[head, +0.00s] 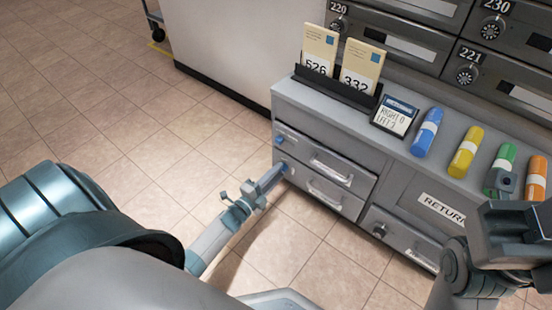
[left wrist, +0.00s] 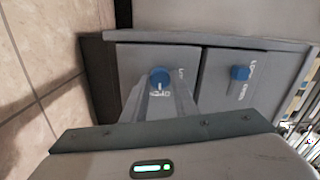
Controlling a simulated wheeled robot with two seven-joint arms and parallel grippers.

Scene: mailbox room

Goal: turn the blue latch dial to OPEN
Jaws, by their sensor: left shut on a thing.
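The lettering is too small to read surely. The other dial (left wrist: 240,73) is to its right, untouched. My right gripper (head: 512,215) is at the right edge, over the cabinet; its fingers are unclear.
Both drawers (head: 330,170) look closed. Mailboxes (head: 430,45) rise behind.

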